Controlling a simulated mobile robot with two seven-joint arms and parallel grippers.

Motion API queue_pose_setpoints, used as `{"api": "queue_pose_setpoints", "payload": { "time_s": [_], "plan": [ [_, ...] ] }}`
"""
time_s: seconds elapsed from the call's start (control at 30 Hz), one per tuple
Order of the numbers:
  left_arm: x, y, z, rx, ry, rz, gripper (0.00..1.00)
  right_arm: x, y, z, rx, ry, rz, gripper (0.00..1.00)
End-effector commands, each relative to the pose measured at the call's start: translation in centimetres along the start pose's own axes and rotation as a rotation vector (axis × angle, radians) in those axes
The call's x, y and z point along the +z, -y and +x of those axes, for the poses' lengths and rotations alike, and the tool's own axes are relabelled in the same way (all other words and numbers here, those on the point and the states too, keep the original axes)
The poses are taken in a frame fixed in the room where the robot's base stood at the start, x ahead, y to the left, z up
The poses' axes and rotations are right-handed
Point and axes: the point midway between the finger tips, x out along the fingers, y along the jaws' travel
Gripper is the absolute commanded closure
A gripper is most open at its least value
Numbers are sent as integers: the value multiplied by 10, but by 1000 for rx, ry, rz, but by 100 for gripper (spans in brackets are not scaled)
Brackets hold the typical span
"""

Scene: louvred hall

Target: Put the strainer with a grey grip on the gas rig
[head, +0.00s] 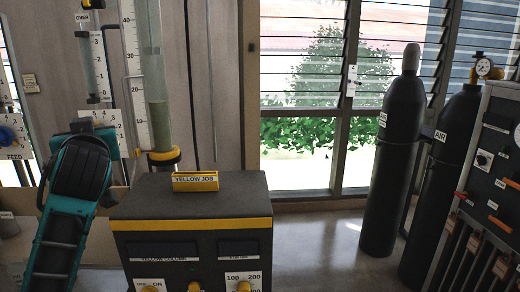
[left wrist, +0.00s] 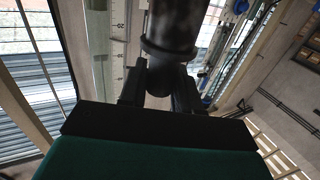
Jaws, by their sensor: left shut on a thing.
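My left gripper (left wrist: 158,98) shows in the left wrist view with its two dark fingers closed around a dark rounded thing. This thing, probably the strainer (left wrist: 172,38), is a dark grey cylinder with a collar and a rounded end; I cannot make out a separate grip. In the head view my teal and black left arm stands at the left, and its fingertips and load are hidden. A dark grey panel with a gauge, valves and orange handles, apparently the gas rig (head: 500,168), stands at the far right, well away from my left arm. My right gripper is not in view.
A dark box with a yellow band and a YELLOW JOB sign (head: 195,181) stands front centre. A clear graduated column (head: 158,60) rises behind it. The floor (head: 330,240) between box and cylinders is clear.

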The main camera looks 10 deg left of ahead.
Motion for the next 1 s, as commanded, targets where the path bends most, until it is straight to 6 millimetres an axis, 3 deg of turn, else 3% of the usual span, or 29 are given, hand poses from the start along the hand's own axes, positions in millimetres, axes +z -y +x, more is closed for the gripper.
{"api": "queue_pose_setpoints", "payload": {
  "time_s": [0.1, 0.47, 0.7, 1.0],
  "plan": [
    [34, -12, -8, 141, 3, 11, 100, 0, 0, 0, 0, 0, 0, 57],
    [125, -42, -46, 547, 12, 9, 100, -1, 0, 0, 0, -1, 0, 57],
    [183, -54, -89, 812, 14, 4, 100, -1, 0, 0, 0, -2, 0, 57],
    [236, -58, -148, 1067, 10, 2, 100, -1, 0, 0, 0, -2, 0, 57]
  ]
}}
